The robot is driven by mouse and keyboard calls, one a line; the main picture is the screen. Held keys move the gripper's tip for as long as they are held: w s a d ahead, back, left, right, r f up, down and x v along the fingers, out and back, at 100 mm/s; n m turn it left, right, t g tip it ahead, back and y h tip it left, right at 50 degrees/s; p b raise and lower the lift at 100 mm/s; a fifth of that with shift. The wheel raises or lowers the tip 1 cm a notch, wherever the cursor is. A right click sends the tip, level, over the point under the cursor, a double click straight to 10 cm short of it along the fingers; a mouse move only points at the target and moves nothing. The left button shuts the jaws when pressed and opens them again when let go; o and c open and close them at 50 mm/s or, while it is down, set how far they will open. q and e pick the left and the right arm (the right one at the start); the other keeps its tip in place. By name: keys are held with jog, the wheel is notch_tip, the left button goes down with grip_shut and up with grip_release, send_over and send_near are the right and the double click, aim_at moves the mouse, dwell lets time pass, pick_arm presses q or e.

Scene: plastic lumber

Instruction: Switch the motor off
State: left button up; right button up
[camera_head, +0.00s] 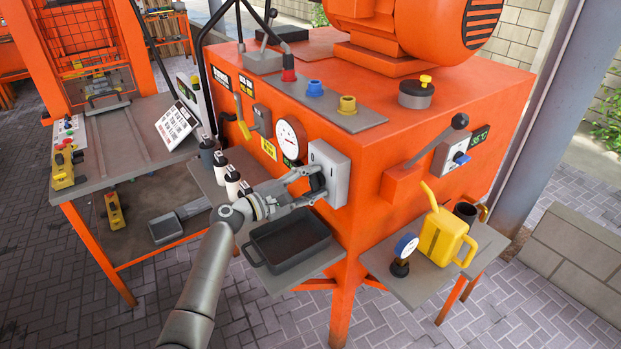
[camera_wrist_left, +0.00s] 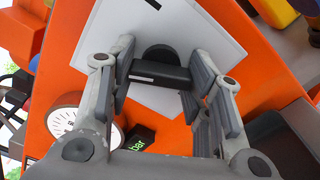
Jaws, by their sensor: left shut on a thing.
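The grey switch box (camera_head: 335,168) is fixed to the front of the orange machine, and a black rotary knob (camera_wrist_left: 160,70) stands out from it. My left gripper (camera_head: 313,184) reaches it from the left. In the left wrist view my left gripper (camera_wrist_left: 160,82) has one finger on each side of the knob's dark bar and is shut on it. The knob is mostly hidden by the fingers in the head view. The orange motor (camera_head: 420,25) sits on top of the machine. My right gripper does not show.
A round gauge (camera_head: 290,137) sits just left of the box. A black tray (camera_head: 289,249) is on the shelf under my gripper.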

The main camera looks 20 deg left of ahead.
pick_arm(q)
jog(key=shift+n+p, duration=0.45)
jog(key=shift+n, duration=0.55)
jog(key=shift+f, duration=0.1)
jog(key=o, duration=1)
jog(key=v, duration=1.2)
